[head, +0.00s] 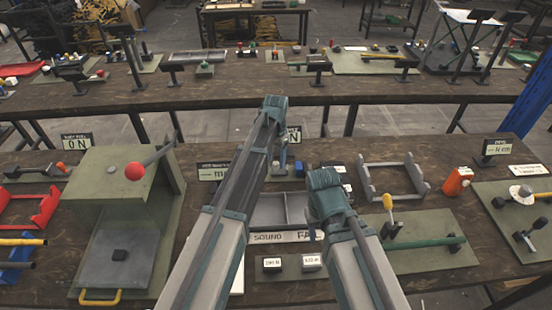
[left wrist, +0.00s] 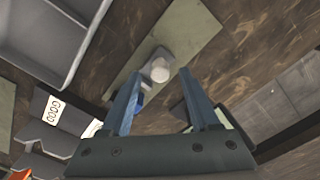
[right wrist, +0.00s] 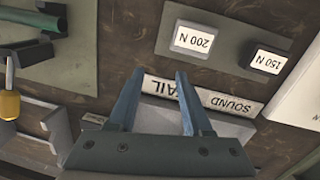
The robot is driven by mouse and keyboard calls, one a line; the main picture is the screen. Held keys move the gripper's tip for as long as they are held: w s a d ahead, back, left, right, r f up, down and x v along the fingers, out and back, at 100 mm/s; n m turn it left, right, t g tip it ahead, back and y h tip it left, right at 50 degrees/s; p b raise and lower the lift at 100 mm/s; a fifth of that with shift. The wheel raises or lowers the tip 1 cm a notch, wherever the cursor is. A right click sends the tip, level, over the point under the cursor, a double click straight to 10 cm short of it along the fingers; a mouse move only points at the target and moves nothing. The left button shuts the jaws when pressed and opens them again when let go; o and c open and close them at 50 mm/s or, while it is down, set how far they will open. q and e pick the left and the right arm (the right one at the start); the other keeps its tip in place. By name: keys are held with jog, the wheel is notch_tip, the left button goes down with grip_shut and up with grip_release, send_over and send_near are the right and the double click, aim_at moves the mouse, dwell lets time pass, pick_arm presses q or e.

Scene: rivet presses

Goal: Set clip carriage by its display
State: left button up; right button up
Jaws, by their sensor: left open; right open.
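I cannot tell for certain which part is the clip carriage. Black posts and a pale round cap (head: 521,193) stand on a green board at the right. A small display reading in cm (head: 497,146) stands behind that board. Another display, reading 0 N (head: 76,141), is at the far left. My left gripper (left wrist: 160,73) is open and empty, above a green plate with a white round knob (left wrist: 160,70). My right gripper (right wrist: 157,75) is open and empty, above the grey tray's SOUND and FAIL labels. Both grippers' fingers are hidden in the head view.
A board with a yellow-handled lever (head: 388,202) and green bar (head: 425,243) lies right of my right arm. Weight blocks marked 200 N (right wrist: 193,39) and 150 N (right wrist: 268,60) lie near the front.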

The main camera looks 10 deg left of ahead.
aim_at(276, 163)
pick_arm(q)
notch_tip(276, 163, up, 12)
jog(key=p, duration=1.1)
pick_arm(e)
notch_tip(276, 163, up, 12)
